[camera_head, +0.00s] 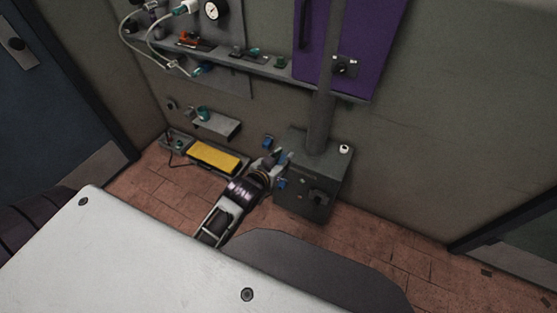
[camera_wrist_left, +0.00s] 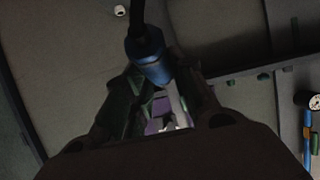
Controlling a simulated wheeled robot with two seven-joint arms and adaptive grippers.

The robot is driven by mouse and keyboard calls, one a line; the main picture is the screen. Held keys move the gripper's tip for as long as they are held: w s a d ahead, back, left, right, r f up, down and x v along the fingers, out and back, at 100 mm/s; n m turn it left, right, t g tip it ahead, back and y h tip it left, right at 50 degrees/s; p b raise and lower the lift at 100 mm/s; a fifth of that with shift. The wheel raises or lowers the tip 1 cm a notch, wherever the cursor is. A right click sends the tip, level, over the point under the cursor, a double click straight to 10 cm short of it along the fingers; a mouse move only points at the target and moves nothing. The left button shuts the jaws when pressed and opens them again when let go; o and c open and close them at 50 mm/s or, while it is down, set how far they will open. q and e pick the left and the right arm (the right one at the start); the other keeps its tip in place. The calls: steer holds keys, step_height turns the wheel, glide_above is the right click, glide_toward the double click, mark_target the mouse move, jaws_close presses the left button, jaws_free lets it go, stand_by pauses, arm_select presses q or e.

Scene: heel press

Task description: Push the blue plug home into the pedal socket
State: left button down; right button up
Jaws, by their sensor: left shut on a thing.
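A blue plug (camera_wrist_left: 150,66) with a dark cable shows in the left wrist view, between the fingers of my left gripper (camera_wrist_left: 158,100). My left gripper (camera_head: 277,160) is shut on it. In the head view the gripper is low down, at the left side of a grey box (camera_head: 308,205). A small blue part (camera_head: 281,183) shows beside the gripper, and another blue part (camera_head: 268,141) is on the wall behind. I cannot tell which of these is the pedal socket, or whether the plug touches a socket. My right gripper is not in view.
A yellow pedal (camera_head: 213,157) lies on the floor by the wall, left of the gripper. A small grey shelf (camera_head: 216,124) is above it. A grey post (camera_head: 321,125) rises from the box past a purple panel (camera_head: 374,45). Tiled floor (camera_head: 390,255) is clear at the right.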

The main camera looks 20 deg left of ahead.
arm_select(q)
steer(key=d+r+m+g+h, duration=0.1)
steer(key=d+r+m+h, duration=0.2)
steer(key=d+r, duration=0.3)
steer(key=d+r+m+g+h, duration=0.2)
steer(key=d+r+m+h, duration=0.2)
steer(key=r, duration=0.9)
steer(key=s+d, duration=0.1)
steer(key=d, duration=0.2)
steer(key=shift+r+h, duration=0.15)
steer(key=shift+h, duration=0.15)
steer(key=shift+d, duration=0.1)
steer(key=shift+w, duration=0.1)
steer(key=w+d+f+m+g+h, duration=0.3)
steer(key=w+d+f+m+g, duration=0.1)
steer(key=f, duration=0.1)
steer(key=shift+w+d+f+m, duration=0.25)
steer(key=shift+f+m, duration=0.05)
steer(key=shift+f, duration=0.1)
stand_by(0.6)
steer(key=shift+w+d+r, duration=0.1)
steer(key=shift+r, duration=0.15)
stand_by(0.5)
